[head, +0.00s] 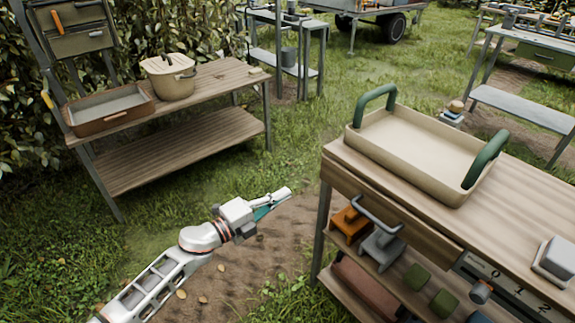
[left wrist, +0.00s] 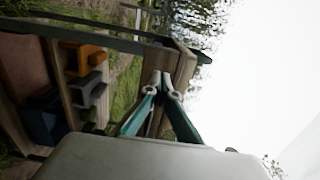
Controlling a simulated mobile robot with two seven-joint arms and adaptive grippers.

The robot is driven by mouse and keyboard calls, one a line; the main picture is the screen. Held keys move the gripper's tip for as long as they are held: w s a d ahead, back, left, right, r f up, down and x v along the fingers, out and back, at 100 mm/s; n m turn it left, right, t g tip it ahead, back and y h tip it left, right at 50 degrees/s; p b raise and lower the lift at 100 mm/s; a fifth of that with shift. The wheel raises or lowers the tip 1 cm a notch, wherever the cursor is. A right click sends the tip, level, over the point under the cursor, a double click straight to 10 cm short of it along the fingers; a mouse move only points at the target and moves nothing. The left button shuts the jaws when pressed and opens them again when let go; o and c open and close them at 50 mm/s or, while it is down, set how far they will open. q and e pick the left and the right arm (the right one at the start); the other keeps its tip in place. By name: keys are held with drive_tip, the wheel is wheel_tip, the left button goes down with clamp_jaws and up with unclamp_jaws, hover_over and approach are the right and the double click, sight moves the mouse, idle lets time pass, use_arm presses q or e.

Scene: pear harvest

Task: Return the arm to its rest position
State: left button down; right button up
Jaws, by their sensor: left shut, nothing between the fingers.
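My left arm comes in from the lower left of the head view, reaching over the dirt path. Its left gripper (head: 270,208) is in the air to the left of the wooden workbench (head: 333,152), apart from it. The teal fingers also show in the left wrist view (left wrist: 168,88), where their tips meet with nothing between them. My right gripper is not in view. No pear can be made out in either view.
A beige tray (head: 415,180) with green handles stands on the workbench. Below are orange and grey tools (head: 380,245) and green blocks (head: 430,290). At the left, another bench (head: 215,82) holds a brown tray (head: 108,117) and a lidded pot (head: 172,85). Grass lies between the benches.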

use_arm(q)
drive_tip(key=s+a+f+n+y+p, duration=0.2)
drive_tip(key=s+a+f+n+y, duration=0.2)
drive_tip(key=s+a+n, duration=0.3)
drive_tip(key=s+a+f+n+y+p, duration=0.2)
drive_tip(key=s+a+f+n+y, duration=0.2)
drive_tip(key=s, duration=1.1)
drive_tip(key=s+a+f+n+y+p, duration=0.2)
drive_tip(key=s+a+f+n+y, duration=0.2)
drive_tip(key=s+a+n, duration=0.7)
wheel_tip(320, 180, down, 2)
drive_tip(key=shift+s+f+n, duration=0.25)
drive_tip(key=shift+n, duration=0.95)
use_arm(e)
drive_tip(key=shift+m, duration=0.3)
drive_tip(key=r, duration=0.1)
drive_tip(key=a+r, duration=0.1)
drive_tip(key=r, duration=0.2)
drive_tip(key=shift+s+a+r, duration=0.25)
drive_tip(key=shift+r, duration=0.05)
